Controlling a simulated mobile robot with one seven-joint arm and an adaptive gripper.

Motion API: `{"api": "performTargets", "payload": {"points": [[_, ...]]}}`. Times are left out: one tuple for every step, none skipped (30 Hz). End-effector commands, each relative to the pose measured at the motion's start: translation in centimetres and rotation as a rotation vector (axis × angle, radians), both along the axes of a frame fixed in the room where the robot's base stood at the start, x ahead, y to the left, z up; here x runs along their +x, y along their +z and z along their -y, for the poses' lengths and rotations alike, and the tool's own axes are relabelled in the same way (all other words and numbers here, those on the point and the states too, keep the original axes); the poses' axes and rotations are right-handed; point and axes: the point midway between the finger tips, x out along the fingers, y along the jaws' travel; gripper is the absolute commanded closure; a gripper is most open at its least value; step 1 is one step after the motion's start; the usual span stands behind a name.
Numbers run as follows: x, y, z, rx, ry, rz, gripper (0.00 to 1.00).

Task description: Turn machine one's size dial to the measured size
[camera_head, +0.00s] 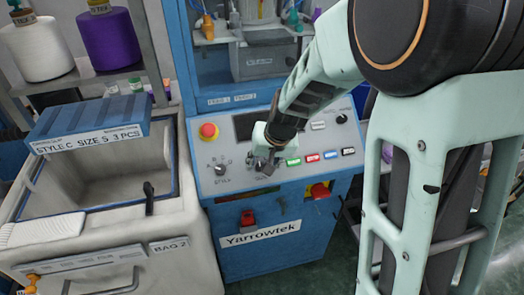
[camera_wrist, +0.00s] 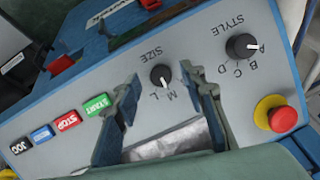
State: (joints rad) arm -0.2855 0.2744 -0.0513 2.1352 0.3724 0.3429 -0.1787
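The size dial (camera_wrist: 160,75) is a small black knob on the grey control panel (camera_wrist: 60,108), marked SIZE, with M and L legible beside it. Its white mark points toward the M and L side; the exact setting is unclear. My gripper (camera_wrist: 159,82) is open, its fingers on either side of the dial in the wrist view; I cannot tell whether they touch it. In the head view my gripper (camera_head: 265,160) is low over the panel of the blue Yarrowtek machine (camera_head: 262,238) and hides the size dial.
The style dial (camera_wrist: 242,46) and red emergency button (camera_wrist: 276,112) sit to one side; coloured buttons (camera_wrist: 68,121) sit on the other. A bin (camera_head: 110,240) at left bears a blue box (camera_head: 92,116) reading STYLE C, SIZE S or 5, 3 PCS. Yarn cones stand behind.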

Motion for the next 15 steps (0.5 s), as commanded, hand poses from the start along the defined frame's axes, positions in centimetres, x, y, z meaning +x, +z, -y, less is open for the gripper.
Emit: {"api": "performTargets", "payload": {"points": [[0.18, -0.61, -0.07, -0.001, -0.001, -0.002, 0.62], [0.27, -0.81, -0.13, 0.0, -0.001, -0.002, 0.62], [0.36, -1.04, -0.2, 0.0, 0.0, -0.001, 0.62], [0.43, -1.19, -0.24, 0.0, 0.0, -0.001, 0.62], [0.49, -1.32, -0.27, 0.0, 0.0, -0.001, 0.62], [0.55, -1.44, -0.3, 0.0, 0.0, 0.0, 0.62], [0.58, -1.5, -0.32, 0.0, 0.0, 0.0, 0.62], [0.61, -1.53, -0.33, 0.0, 0.0, 0.0, 0.62], [0.62, -1.55, -0.34, 0.0, 0.0, 0.001, 0.62], [0.64, -1.56, -0.33, 0.0, 0.0, 0.001, 0.62], [0.64, -1.56, -0.34, 0.0, 0.0, 0.001, 0.62], [0.64, -1.55, -0.34, 0.0, 0.0, 0.001, 0.62], [0.64, -1.55, -0.34, 0.0, 0.0, 0.001, 0.62], [0.64, -1.54, -0.34, 0.0, 0.0, 0.001, 0.62], [0.63, -1.54, -0.34, 0.0, 0.0, 0.001, 0.62]]}}
